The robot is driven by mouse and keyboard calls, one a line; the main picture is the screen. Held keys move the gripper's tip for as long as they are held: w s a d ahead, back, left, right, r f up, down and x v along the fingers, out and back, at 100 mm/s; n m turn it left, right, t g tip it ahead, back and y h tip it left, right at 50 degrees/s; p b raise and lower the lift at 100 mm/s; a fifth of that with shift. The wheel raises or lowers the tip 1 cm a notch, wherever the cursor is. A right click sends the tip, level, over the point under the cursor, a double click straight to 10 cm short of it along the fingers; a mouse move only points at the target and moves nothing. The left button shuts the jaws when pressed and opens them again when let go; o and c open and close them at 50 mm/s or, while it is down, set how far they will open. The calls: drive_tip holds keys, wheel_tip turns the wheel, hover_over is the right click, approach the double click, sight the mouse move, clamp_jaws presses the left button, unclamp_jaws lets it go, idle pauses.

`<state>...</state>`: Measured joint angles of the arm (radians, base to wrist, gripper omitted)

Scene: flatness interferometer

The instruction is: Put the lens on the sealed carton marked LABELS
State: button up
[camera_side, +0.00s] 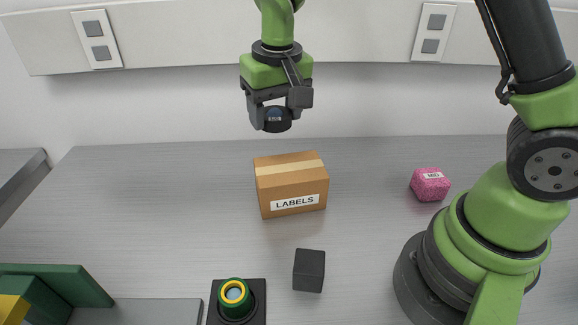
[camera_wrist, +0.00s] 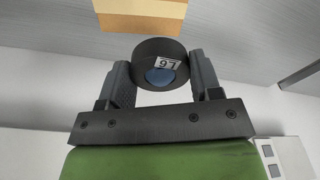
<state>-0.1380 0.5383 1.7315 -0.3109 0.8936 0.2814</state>
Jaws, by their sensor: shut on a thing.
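The lens (camera_side: 274,118) is a short black cylinder with a blue glass face and a small white label. My gripper (camera_side: 278,112) is shut on it and holds it in the air, above and behind the carton in the side view. In the wrist view the lens (camera_wrist: 160,66) sits between the two fingers of my gripper (camera_wrist: 160,80), its label reading 97 or similar. The brown carton (camera_side: 290,183) with a pale tape strip and a LABELS sign stands on the grey table. Part of the carton (camera_wrist: 140,12) shows at the top of the wrist view, apart from the lens.
A pink block (camera_side: 429,184) marked MID lies to the right of the carton. A dark block (camera_side: 309,270) and a green-and-yellow ringed fixture (camera_side: 235,294) on a black base stand in front. A green structure (camera_side: 60,288) is at front left. The table left of the carton is clear.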

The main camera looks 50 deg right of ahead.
drive_tip(key=shift+s+d, duration=0.7)
drive_tip(key=shift+d, duration=0.3)
hover_over(289, 167)
drive_tip(key=f, duration=0.4)
drive_tip(key=shift+s+f, duration=0.2)
drive_tip(key=shift+f, duration=2.5)
drive_tip(key=o, duration=0.9)
drive_tip(key=shift+f, duration=0.1)
drive_tip(key=shift+o, duration=0.2)
